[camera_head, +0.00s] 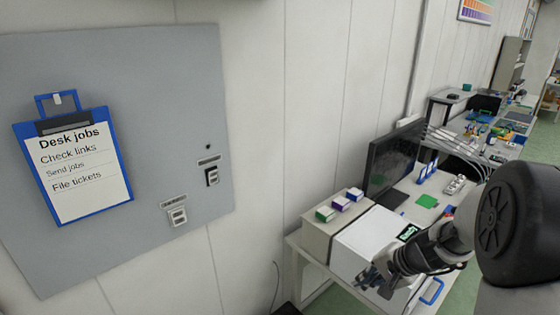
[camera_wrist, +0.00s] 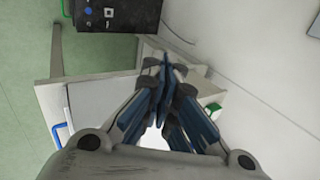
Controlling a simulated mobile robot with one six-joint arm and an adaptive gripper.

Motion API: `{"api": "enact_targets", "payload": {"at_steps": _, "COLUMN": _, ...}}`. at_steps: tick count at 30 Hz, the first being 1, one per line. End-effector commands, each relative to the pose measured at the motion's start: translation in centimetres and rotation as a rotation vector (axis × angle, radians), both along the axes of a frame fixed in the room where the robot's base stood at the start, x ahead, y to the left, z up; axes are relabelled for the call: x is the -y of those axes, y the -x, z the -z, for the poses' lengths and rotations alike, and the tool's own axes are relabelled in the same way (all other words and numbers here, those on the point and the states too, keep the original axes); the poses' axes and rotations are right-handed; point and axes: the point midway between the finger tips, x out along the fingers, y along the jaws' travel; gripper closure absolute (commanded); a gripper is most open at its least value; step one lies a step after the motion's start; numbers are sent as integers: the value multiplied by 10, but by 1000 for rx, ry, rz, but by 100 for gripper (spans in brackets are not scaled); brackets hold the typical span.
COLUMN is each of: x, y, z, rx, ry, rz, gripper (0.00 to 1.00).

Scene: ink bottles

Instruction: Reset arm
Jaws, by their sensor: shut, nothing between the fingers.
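My gripper (camera_head: 372,279) is at the lower right of the head view, at the end of my bent arm. It is in front of a white box-like unit (camera_head: 362,243) on the desk. In the wrist view, my gripper (camera_wrist: 167,68) has its blue-grey fingers drawn together, with nothing seen between them. The white unit's surface shows partly behind the fingers, which hide some of it.
A clipboard (camera_head: 87,180) headed "Desk jobs" hangs on a grey wall panel (camera_head: 150,80). Small boxes (camera_head: 340,204) stand beside the white unit, near a dark monitor (camera_head: 395,155). A black box (camera_wrist: 105,18) is on the green floor (camera_wrist: 25,100).

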Motion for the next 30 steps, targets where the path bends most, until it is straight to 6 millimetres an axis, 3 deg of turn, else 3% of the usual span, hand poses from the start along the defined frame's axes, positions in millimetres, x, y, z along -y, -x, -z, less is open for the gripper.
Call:
{"api": "enact_targets", "payload": {"at_steps": 1, "x": -17, "y": 12, "z": -26, "rx": 21, "ry": 31, "rz": -67, "gripper": 100}}
{"api": "enact_targets", "payload": {"at_steps": 3, "x": -36, "y": 32, "z": -54, "rx": 37, "ry": 75, "rz": -155, "gripper": 100}}
{"api": "enact_targets", "payload": {"at_steps": 6, "x": -60, "y": 65, "z": -88, "rx": 57, "ry": 146, "rz": -278, "gripper": 100}}
{"api": "enact_targets", "payload": {"at_steps": 12, "x": -90, "y": 142, "z": -134, "rx": 91, "ry": 309, "rz": -489, "gripper": 100}}
{"api": "enact_targets", "payload": {"at_steps": 18, "x": -95, "y": 218, "z": -155, "rx": 122, "ry": 498, "rz": -650, "gripper": 100}}
{"api": "enact_targets", "payload": {"at_steps": 21, "x": -90, "y": 245, "z": -158, "rx": 134, "ry": 581, "rz": -702, "gripper": 100}}
{"api": "enact_targets", "payload": {"at_steps": 25, "x": -83, "y": 267, "z": -158, "rx": 145, "ry": 656, "rz": -737, "gripper": 100}}
{"api": "enact_targets", "payload": {"at_steps": 30, "x": -78, "y": 276, "z": -158, "rx": 148, "ry": 691, "rz": -750, "gripper": 100}}
